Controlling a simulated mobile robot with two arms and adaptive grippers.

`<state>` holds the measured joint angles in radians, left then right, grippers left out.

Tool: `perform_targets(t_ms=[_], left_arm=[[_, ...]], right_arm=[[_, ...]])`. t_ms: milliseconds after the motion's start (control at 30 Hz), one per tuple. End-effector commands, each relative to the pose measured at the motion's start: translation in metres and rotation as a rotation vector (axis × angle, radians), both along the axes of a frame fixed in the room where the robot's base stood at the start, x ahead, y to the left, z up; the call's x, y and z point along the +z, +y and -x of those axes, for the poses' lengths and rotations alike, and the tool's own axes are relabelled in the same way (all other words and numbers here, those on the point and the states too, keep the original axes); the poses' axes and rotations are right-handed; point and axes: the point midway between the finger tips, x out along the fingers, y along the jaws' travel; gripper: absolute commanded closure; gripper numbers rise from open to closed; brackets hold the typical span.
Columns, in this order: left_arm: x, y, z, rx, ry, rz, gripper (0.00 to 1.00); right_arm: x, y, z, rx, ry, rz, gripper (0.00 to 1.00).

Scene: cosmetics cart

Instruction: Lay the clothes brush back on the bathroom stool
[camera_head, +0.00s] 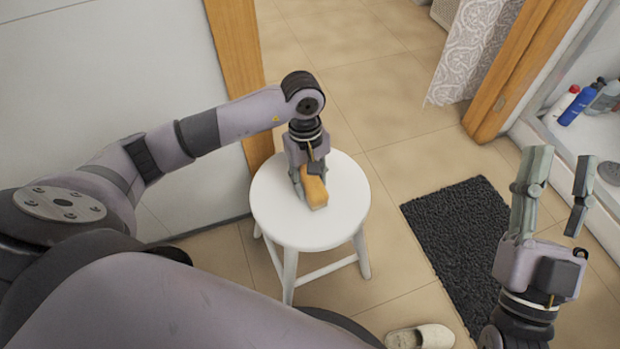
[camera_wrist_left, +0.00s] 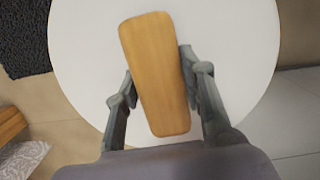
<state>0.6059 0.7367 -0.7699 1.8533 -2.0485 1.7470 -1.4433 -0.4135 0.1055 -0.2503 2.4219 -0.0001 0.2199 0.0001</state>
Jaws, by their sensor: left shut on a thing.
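The clothes brush (camera_head: 316,192) has an orange-brown wooden back and is at the white round bathroom stool (camera_head: 275,207). In the left wrist view the brush (camera_wrist_left: 157,75) lies between the fingers, over the white seat (camera_wrist_left: 235,45). My left gripper (camera_head: 309,188) points down at the stool and is shut on the brush; it also shows in the left wrist view (camera_wrist_left: 157,90). I cannot tell whether the brush touches the seat. Its underside is hidden. My right gripper (camera_head: 556,190) is open and empty, pointing up at the right, away from the stool.
A dark bath mat (camera_head: 455,240) lies on the tiled floor right of the stool. A pale slipper (camera_head: 420,337) is at the bottom. The stool seat around the brush is clear.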

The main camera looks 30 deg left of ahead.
Motion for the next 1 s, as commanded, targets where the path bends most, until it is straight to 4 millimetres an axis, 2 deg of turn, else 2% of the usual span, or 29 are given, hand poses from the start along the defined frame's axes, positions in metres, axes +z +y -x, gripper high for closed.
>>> perform_targets(t_ms=[300,333,600,1000], left_arm=[[-0.0023,0.0001,-0.0002,0.000,0.000,0.000,0.85],[-0.0022,0.0001,0.0000,0.000,0.000,0.000,0.62],[-0.0020,0.0001,0.0000,0.000,0.000,0.000,0.44],[-0.0005,0.0001,0.0001,0.000,0.000,0.000,0.43]], right_arm=[[0.0066,-0.0010,0.0060,0.002,-0.050,-0.014,0.60],[0.0076,-0.0011,0.0065,0.002,-0.055,-0.015,0.60],[0.0077,-0.0008,0.0061,0.002,-0.053,-0.015,0.60],[0.0076,-0.0001,0.0048,0.003,-0.043,-0.012,0.60]])
